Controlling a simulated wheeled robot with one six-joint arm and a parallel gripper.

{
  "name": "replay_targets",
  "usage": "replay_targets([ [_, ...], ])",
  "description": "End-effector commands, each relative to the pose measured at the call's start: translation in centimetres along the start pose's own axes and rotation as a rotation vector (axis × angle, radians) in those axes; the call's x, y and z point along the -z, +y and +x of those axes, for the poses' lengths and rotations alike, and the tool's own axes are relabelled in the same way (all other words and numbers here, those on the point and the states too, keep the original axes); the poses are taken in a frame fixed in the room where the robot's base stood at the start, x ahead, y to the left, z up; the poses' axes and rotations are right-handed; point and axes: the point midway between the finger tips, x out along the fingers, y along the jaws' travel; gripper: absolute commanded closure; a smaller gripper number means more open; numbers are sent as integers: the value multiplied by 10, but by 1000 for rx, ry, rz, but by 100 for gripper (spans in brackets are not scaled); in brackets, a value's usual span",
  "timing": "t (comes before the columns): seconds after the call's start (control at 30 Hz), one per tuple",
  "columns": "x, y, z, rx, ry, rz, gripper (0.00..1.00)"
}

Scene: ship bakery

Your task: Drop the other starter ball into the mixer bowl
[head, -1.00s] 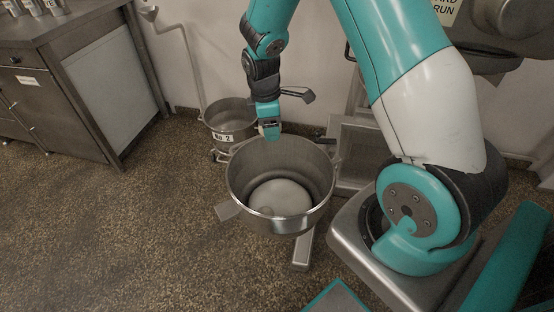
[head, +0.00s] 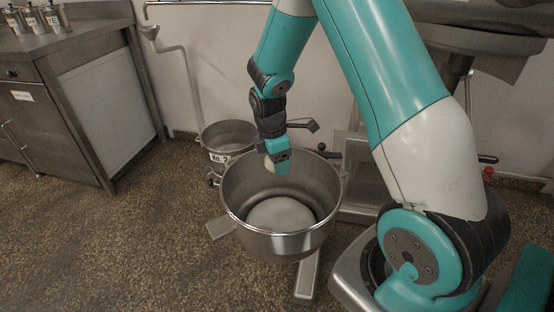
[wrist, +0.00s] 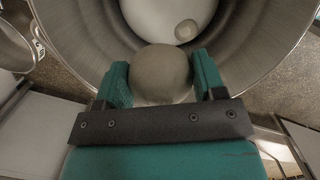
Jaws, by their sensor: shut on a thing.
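My gripper (head: 276,165) points down over the far part of the bowl's opening. It is shut on a round, greyish-beige starter ball (wrist: 161,72), held between the two teal fingers in the wrist view. A sliver of this ball shows beside the fingers in the head view. My fingers partly hide the bowl's far inner wall.
A smaller bowl marked No. 2 (head: 226,139) stands behind the mixer bowl, at its left. A steel cabinet (head: 85,95) with canisters (head: 50,18) on top stands at the left. The speckled floor (head: 110,240) at front left is clear.

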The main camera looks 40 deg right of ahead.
Motion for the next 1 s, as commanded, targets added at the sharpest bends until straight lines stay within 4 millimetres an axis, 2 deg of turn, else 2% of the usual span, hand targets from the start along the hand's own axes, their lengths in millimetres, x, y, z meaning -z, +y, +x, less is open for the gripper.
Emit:
replay_targets([
  [0.03, 1, 0, 5, -1, 0, 0, 62],
  [0.3, 0, 0, 4, -1, 0, 0, 62],
  [0.33, 0, 0, 4, -1, 0, 0, 30],
  [0.43, 0, 0, 4, -1, 0, 1, 7],
  [0.77, 0, 0, 0, -1, 0, 0, 7],
  [0.87, 1, 1, -10, -4, 1, 0, 7],
  [1.0, 0, 1, -40, -6, 1, 0, 7],
])
